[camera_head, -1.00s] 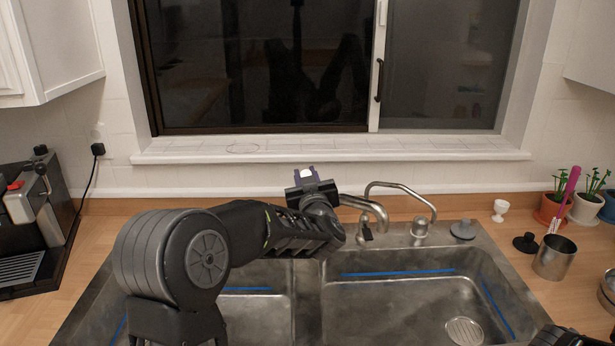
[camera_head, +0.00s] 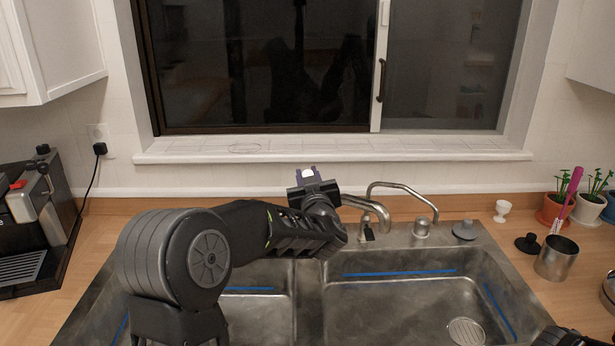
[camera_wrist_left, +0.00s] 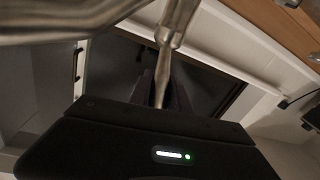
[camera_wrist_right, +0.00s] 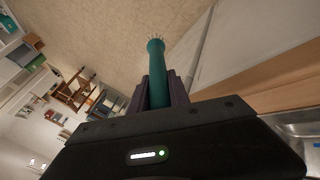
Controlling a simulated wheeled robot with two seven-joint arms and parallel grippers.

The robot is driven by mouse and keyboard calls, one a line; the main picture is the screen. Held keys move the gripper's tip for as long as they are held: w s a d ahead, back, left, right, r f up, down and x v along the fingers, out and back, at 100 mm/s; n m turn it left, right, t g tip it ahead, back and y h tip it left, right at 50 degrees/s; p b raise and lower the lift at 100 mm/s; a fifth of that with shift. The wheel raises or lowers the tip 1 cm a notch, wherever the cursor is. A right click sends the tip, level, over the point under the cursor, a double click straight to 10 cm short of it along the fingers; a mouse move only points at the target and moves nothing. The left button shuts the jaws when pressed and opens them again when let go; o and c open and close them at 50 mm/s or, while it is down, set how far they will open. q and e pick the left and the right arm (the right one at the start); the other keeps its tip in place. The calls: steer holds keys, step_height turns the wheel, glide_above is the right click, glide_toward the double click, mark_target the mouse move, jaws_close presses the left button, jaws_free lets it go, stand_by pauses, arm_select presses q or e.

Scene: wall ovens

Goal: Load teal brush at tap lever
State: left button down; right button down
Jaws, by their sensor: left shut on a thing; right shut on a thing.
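The tap lever (camera_wrist_left: 165,70) is a slim metal rod in the left wrist view, running down between the fingers of my left gripper (camera_wrist_left: 165,98), which is shut on it. In the head view my left gripper (camera_head: 308,174) is beside the curved metal tap (camera_head: 372,205), and its own wrist hides most of the lever. The teal brush (camera_wrist_right: 157,70) is in the right wrist view, its handle held between the purple fingers of my right gripper (camera_wrist_right: 160,90), bristles pointing away. The brush is not in the head view.
The double metal sink (camera_head: 405,298) lies below the tap. A metal cup (camera_head: 555,258), dark stoppers, a white egg cup (camera_head: 502,210) and potted plants (camera_head: 588,206) stand on the right counter. A coffee machine (camera_head: 30,215) stands at the left. Some left counter is clear.

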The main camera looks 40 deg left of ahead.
steer(key=shift+r, duration=0.1)
arm_select(q)
steer(key=shift+r+p, duration=0.25)
steer(key=shift+p, duration=0.2)
arm_select(e)
steer(key=shift+r, duration=0.35)
arm_select(q)
steer(key=p, duration=0.2)
steer(key=r+p, duration=0.1)
steer(key=shift+w+a+g+h+p, duration=0.15)
steer(key=shift+w+g+h+p, duration=0.05)
steer(key=shift+g+h+p, duration=0.2)
arm_select(e)
step_height(320, 180, up, 4)
steer(key=shift+f, duration=0.15)
arm_select(q)
steer(key=shift+f, duration=0.2)
arm_select(e)
steer(key=shift+r, duration=0.25)
arm_select(q)
steer(key=shift+f, duration=0.2)
arm_select(e)
steer(key=shift+f, duration=0.15)
arm_select(q)
steer(key=c, duration=1.2)
jaws_free()
